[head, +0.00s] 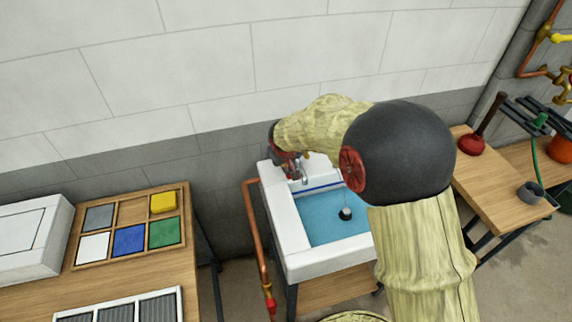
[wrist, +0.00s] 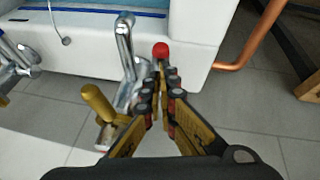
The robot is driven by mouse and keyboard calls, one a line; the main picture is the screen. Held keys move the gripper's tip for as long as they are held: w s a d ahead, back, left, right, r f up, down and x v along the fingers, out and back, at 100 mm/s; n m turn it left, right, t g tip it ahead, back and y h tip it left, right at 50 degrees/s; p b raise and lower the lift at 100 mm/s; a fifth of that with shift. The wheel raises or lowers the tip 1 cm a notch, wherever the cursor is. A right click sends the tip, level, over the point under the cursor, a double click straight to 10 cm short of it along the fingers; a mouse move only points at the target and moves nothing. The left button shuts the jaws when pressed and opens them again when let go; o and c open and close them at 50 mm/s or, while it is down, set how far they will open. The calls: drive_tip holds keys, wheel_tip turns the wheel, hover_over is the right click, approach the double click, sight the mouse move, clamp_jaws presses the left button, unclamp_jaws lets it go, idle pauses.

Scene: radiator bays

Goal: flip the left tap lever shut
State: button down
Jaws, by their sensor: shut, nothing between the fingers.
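The left tap (wrist: 124,45) is chrome and stands at the sink's wall-side edge in the wrist view, which looks out from the wall side. A red ball knob (wrist: 161,50) shows just beyond my fingertips, beside the tap; I cannot tell whether they touch it. A yellow handle (wrist: 97,103) sits at the near left of the tap. My gripper (wrist: 164,72) is shut and empty, just right of the tap body. In the head view, my arm partly hides the taps, and a tap spout (head: 304,177) shows beside my gripper (head: 290,170).
The white sink (head: 291,239) holds blue water (head: 322,222). A second chrome tap (wrist: 14,58) is at the left of the wrist view. A copper pipe (head: 254,235) runs down beside the sink. A wooden bench (head: 195,270) stands left, another table (head: 487,192) right.

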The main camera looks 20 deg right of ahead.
idle(0.5)
drive_tip(key=s+p+v, duration=0.1)
drive_tip(key=p+v, duration=0.3)
drive_tip(key=v, duration=0.9)
drive_tip(key=shift+a+f, duration=0.25)
drive_tip(key=shift+f, duration=0.1)
drive_tip(key=shift+s, duration=0.15)
